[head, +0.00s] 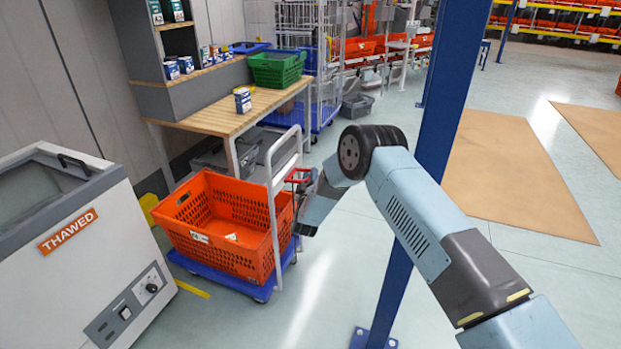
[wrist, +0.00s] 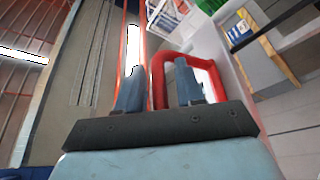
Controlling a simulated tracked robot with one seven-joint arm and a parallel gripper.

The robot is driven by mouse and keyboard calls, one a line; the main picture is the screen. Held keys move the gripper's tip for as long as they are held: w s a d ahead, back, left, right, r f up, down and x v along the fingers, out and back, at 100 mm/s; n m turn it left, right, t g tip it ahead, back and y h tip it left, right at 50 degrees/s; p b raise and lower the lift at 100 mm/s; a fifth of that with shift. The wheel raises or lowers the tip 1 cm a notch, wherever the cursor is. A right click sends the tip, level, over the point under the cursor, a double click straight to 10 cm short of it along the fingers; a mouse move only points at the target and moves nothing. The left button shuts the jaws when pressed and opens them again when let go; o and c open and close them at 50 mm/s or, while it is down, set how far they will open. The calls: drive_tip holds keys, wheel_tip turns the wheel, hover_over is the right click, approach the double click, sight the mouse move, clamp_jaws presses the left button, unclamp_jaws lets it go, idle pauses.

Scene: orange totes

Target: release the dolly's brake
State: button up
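The blue dolly (head: 250,288) stands on the floor left of centre in the head view, with an orange tote (head: 222,255) on it and a white push frame (head: 273,215) on its right side. A red bar (head: 297,177), apparently the brake lever, shows by that frame. In the wrist view it is a red loop (wrist: 158,75). My gripper (wrist: 158,68) is open, with its two fingers apart. One leg of the loop shows between the fingers, and the right finger overlaps the loop's opening. I cannot tell whether either finger touches it. In the head view my wrist partly hides the gripper.
A blue post (head: 440,110) rises close behind my arm. A white "THAWED" chest (head: 75,250) stands left of the dolly. A wooden workbench (head: 215,112) with a green crate (head: 277,68) is behind it. Floor between dolly and post is clear.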

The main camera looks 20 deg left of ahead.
clamp_jaws()
drive_tip(key=shift+a+r, duration=0.1)
idle(0.4)
